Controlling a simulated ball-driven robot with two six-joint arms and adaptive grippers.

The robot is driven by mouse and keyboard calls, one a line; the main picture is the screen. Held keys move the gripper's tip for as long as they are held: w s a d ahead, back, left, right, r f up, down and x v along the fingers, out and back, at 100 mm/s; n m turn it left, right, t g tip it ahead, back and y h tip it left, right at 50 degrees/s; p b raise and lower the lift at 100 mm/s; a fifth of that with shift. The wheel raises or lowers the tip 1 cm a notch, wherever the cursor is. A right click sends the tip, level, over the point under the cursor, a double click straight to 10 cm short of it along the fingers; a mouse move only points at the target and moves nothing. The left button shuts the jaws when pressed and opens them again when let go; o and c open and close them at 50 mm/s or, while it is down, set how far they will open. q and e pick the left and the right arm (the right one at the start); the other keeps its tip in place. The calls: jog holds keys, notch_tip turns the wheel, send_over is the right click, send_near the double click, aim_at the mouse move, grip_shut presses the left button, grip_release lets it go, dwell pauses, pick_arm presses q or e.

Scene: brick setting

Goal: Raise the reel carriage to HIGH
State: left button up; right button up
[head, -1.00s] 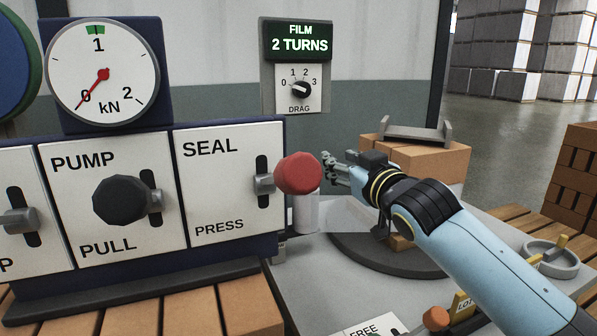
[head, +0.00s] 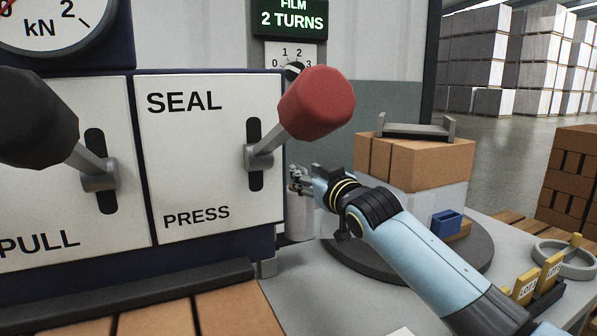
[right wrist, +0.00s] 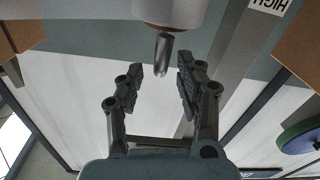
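My right gripper (head: 297,180) is beside the right end of the panel, next to a pale upright cylinder (head: 300,218) that it partly hides. In the right wrist view my right gripper (right wrist: 172,73) is open, its two fingers apart and empty. A short grey metal handle (right wrist: 163,55) juts from a pale rounded body (right wrist: 168,13), probably the reel carriage, just beyond and between the fingertips. A HIGH label (right wrist: 268,5) sits upside down at the top right, by a grey post (right wrist: 233,65). The whole carriage is not visible. My left gripper is not in view.
The SEAL panel (head: 200,190) with its red-knobbed lever (head: 318,103) is close to the right gripper. Cartons (head: 415,160) stand on a dark turntable (head: 480,250) behind my right arm. A blue box (head: 446,221) and yellow tags (head: 535,276) are to the right.

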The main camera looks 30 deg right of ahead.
jog(key=w, duration=0.5)
jog(key=shift+d+b, duration=0.2)
jog(key=shift+b, duration=0.1)
jog(key=shift+c, duration=0.2)
grip_shut()
